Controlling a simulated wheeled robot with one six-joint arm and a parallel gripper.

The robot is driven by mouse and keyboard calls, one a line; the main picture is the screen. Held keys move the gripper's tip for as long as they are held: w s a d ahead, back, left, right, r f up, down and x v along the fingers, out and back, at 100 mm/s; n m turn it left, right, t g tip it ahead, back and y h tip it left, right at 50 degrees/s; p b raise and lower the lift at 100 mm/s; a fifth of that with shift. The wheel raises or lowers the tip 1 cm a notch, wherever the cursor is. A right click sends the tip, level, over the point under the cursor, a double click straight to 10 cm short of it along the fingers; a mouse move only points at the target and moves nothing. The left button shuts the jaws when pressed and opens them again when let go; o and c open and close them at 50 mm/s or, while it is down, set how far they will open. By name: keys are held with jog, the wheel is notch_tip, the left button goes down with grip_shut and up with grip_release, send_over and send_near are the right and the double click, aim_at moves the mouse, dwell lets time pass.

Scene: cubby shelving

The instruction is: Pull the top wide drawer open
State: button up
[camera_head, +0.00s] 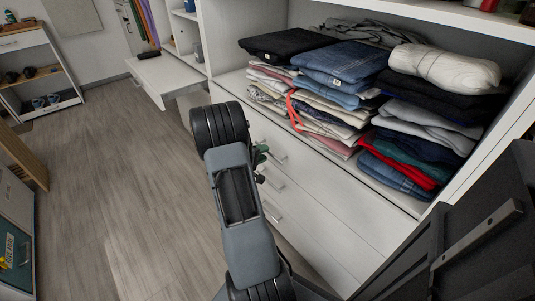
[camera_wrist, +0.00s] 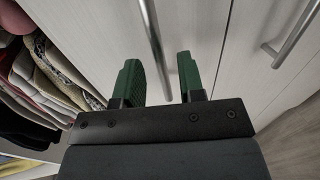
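The top wide drawer (camera_head: 318,178) is a white front directly below the clothes shelf, and it looks flush with the cabinet. Its metal bar handle (camera_head: 278,157) shows just right of my gripper (camera_head: 262,160). In the wrist view my gripper (camera_wrist: 158,60) has its two green fingers apart. The handle (camera_wrist: 154,40) runs lengthwise through the gap between them, with space on both sides. Neither finger visibly touches it. In the head view my dark wrist and arm hide part of the drawer fronts and most of the fingers.
Lower drawers have handles (camera_head: 273,213); one bar handle (camera_wrist: 294,36) also shows right of my gripper in the wrist view. Folded clothes (camera_head: 330,100) fill the shelf above. A white ledge (camera_head: 165,76) juts out farther back. The wooden floor (camera_head: 110,170) at left is clear.

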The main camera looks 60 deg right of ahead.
jog(key=shift+x, duration=1.35)
jog(key=shift+c, duration=0.2)
grip_shut()
